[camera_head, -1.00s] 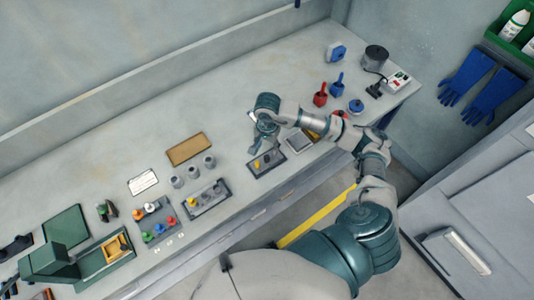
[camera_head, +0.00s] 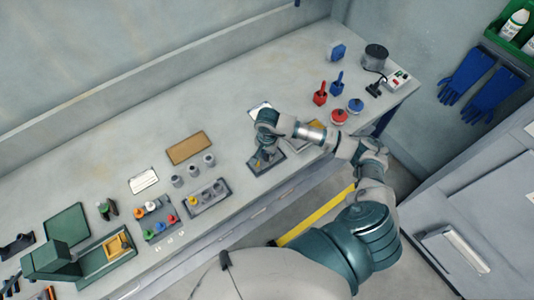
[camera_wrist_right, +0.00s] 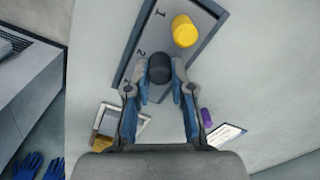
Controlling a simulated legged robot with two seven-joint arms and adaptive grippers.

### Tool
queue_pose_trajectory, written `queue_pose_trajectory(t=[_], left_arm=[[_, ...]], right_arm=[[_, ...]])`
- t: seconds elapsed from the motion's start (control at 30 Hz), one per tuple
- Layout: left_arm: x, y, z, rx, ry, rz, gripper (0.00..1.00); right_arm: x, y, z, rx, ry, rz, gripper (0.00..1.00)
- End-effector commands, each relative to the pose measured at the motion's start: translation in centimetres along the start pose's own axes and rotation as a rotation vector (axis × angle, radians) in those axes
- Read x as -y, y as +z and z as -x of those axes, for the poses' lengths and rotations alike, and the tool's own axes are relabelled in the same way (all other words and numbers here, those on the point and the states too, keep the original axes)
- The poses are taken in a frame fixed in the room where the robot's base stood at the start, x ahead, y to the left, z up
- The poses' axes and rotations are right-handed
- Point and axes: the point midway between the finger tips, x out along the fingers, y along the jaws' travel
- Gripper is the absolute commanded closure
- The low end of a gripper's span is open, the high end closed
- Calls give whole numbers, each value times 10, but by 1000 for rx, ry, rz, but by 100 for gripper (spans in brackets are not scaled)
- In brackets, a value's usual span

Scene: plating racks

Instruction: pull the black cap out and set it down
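The black cap (camera_wrist_right: 160,72) stands in the numbered rack (camera_wrist_right: 135,58) near the mark 2, as the right wrist view shows. A yellow cap (camera_wrist_right: 185,32) stands in the same rack near the mark 1. My right gripper (camera_wrist_right: 160,76) is around the black cap, one finger on each side, and looks open; firm contact is not clear. In the head view, my right gripper (camera_head: 264,158) is down at the small dark rack (camera_head: 280,163), and it hides the black cap. My left gripper is not in view.
Left of the rack stand grey cylinders (camera_head: 192,170), another rack with coloured caps (camera_head: 207,197) and a brown board (camera_head: 187,148). Red and blue scoops (camera_head: 320,93) stand to the right. The bench (camera_head: 225,110) behind the rack is largely clear.

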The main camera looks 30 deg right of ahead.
Motion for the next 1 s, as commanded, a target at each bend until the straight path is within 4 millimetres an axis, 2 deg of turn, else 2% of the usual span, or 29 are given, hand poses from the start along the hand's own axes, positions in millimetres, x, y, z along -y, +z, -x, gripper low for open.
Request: queue_pose_trajectory(t=[0.07, 0.1, 0.17, 0.47, 1.0], left_arm=[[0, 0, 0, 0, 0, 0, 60], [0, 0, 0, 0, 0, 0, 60], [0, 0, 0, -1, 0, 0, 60], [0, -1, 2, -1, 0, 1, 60], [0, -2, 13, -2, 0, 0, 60]], right_arm=[[0, 0, 0, 0, 0, 0, 100], [0, 0, 0, 0, 0, 0, 85], [0, 0, 0, 0, 0, 0, 100], [0, 0, 4, 0, -1, 0, 100], [0, 0, 27, -1, 0, 0, 100]])
